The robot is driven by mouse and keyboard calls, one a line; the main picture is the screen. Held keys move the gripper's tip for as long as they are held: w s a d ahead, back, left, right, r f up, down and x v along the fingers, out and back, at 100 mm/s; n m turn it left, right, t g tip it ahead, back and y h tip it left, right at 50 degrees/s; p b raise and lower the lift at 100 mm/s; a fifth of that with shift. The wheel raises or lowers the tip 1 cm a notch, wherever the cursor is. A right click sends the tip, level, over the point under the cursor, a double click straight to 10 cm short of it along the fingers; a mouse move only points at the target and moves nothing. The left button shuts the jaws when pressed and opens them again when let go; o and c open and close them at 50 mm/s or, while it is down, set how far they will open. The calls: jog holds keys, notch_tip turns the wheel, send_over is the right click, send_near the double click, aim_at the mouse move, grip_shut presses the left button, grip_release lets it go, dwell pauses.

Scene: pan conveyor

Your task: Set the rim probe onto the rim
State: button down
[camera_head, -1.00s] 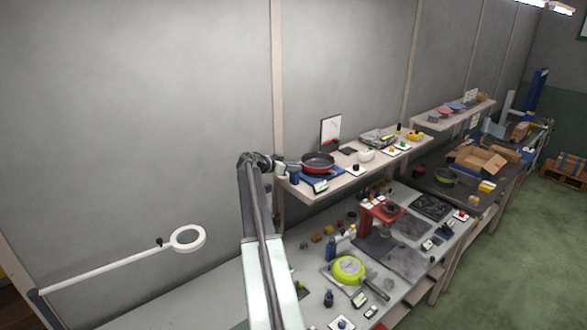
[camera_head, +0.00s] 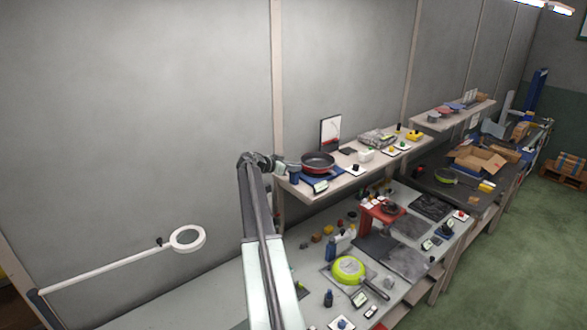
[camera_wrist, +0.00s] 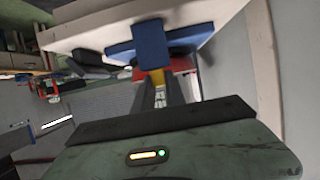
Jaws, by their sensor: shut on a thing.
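The red pan (camera_head: 318,160) rests on a blue pad (camera_head: 330,175) at the near end of the raised shelf. My gripper (camera_head: 279,167) is at the pan's left side, at the shelf's near end, and is small in the head view. In the wrist view, a narrow piece with a yellow band (camera_wrist: 155,77) stands out beyond the dark bar of my gripper, in front of blue parts (camera_wrist: 160,45). My gripper is shut on this piece, seemingly the rim probe. I cannot tell whether it touches the pan's rim.
A dial panel (camera_head: 331,131) stands behind the pan. A dark blue cylinder (camera_head: 294,178) stands at the shelf's near corner. A small display (camera_head: 320,187) sits at the front edge. Below, the bench holds a green pan (camera_head: 348,269) and a red stand (camera_head: 381,211). A ring lamp (camera_head: 188,239) is at left.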

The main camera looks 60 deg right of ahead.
jog(key=shift+s+d, duration=0.2)
jog(key=shift+d, duration=0.4)
jog(key=shift+s+d, duration=0.15)
jog(key=shift+d, duration=0.4)
jog(key=c, duration=1.4)
grip_release()
jog(key=shift+o, duration=0.2)
jog(key=p+v, duration=0.3)
jog(key=v, duration=0.5)
jog(key=shift+d, duration=0.15)
